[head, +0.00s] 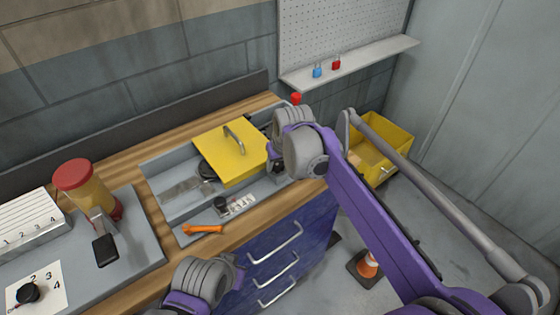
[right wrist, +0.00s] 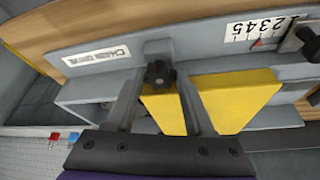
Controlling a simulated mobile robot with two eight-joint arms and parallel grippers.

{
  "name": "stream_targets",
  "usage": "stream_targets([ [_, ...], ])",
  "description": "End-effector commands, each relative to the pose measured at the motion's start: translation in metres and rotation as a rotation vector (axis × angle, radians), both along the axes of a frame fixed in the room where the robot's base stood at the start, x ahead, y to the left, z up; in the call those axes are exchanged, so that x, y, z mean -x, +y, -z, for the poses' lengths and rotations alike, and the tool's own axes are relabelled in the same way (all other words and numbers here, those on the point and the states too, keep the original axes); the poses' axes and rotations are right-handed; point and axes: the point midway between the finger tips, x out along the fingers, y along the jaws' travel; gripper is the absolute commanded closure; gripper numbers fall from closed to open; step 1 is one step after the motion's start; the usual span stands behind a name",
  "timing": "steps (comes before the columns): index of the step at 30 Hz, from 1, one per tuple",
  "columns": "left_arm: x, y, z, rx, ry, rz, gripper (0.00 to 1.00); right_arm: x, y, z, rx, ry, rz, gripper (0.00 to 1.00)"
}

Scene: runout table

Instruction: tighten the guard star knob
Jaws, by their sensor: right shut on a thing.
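The black star knob (right wrist: 159,73) sits on a grey bracket beside the yellow guard (right wrist: 235,98) in the right wrist view. My right gripper (right wrist: 161,80) has its two dark fingers on either side of the knob and is shut on it. In the head view the guard (head: 222,158) is a flat yellow cover with a grey handle, lying over the grey machine bed. There my right wrist hides the knob and the fingertips at the guard's right end. My left gripper is not in view.
A number scale (right wrist: 262,30) and another dark knob (right wrist: 306,40) are near the right gripper. An orange tool (head: 203,229) lies at the bench's front edge. A red-capped container (head: 88,190) stands left. A yellow bin (head: 385,150) is right of the bench.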

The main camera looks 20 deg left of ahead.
Motion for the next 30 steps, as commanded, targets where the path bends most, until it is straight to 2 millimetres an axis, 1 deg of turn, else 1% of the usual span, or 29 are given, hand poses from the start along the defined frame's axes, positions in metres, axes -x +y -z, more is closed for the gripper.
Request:
stream_targets([
  [6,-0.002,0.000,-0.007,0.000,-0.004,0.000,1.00,0.001,0.003,-0.001,0.000,0.000,0.147,1.00],
  [12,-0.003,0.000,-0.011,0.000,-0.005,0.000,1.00,0.002,0.004,-0.001,0.001,-0.001,0.243,1.00],
  [19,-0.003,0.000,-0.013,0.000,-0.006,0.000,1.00,0.002,0.004,0.000,0.000,0.000,0.295,1.00],
  [30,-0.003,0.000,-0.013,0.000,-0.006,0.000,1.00,0.002,0.004,0.000,0.001,0.001,0.302,1.00],
])
